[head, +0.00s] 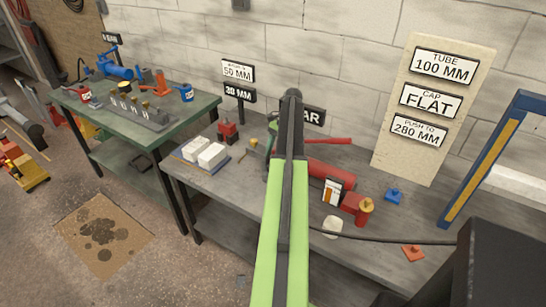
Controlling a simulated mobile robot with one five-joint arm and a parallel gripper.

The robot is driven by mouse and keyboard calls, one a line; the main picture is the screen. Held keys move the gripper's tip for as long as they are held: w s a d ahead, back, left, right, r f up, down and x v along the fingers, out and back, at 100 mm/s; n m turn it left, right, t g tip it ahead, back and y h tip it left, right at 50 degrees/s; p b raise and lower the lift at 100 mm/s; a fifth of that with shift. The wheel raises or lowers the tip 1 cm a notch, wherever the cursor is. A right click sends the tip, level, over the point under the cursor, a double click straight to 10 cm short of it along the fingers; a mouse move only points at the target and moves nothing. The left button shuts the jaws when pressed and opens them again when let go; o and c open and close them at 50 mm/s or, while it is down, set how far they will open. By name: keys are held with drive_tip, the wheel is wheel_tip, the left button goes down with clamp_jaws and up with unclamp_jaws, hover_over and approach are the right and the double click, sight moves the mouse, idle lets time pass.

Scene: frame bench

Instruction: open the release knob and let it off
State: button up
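A red hydraulic pump lies on the grey bench at centre right in the head view, with a long red cylinder (332,173) and a red block (352,203) at its near end. A yellow-orange knob (367,205) sits on that block and looks like the release knob; its setting is too small to tell. A red lever (322,141) lies behind it. My green arm runs up the middle of the view and hides part of the bench and the pump's left side. I cannot make out my gripper's fingers.
A white-and-orange card (332,191) stands by the pump, with a white lump (332,226) before it. Blue (394,196) and orange (413,252) pieces lie right. A sign board (432,110) and blue frame (487,155) stand behind. A green bench (150,125) is left.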

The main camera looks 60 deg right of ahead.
drive_tip(key=p+v, duration=1)
drive_tip(key=v, duration=0.3)
drive_tip(key=shift+p, duration=0.3)
drive_tip(key=shift+r, duration=0.1)
